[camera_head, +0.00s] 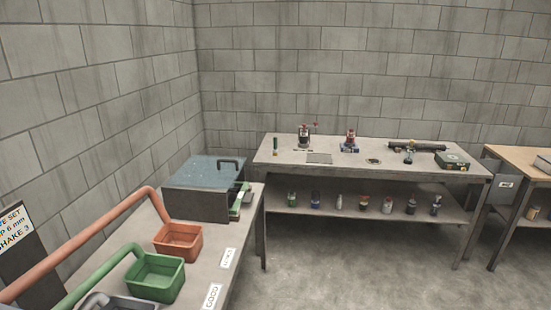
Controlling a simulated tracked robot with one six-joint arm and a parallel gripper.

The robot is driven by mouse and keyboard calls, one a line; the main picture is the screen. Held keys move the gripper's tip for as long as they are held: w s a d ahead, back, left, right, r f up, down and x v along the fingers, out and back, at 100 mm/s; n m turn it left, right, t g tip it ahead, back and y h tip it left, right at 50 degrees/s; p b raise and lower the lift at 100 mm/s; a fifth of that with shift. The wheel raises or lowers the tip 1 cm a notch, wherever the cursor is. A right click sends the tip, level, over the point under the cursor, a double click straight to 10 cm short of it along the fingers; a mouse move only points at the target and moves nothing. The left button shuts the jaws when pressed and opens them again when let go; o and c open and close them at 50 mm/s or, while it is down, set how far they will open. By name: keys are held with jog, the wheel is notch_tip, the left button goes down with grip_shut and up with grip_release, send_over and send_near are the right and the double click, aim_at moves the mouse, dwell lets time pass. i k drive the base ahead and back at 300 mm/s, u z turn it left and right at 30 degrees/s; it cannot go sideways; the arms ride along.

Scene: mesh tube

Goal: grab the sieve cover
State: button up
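A dark box, which looks like the sieve unit, stands at the far end of the left bench. A flat blue-grey cover (203,173) with a dark bar handle (229,162) lies on top of it. The handle is near the cover's right edge. The box's dark front wall (196,205) shows below the cover, and a green and white part (240,203) shows at its right side. Whether the cover is fastened cannot be told. My gripper is not in view.
An orange bin (178,241) and a green bin (155,277), each with a tube of its colour, stand in front on the left bench (210,262). A back table (375,165) holds several small items. Grey floor (345,260) is clear in front of it.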

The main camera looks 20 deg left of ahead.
aim_at(215, 171)
jog(key=i, duration=2.2)
jog(key=u, duration=3.05)
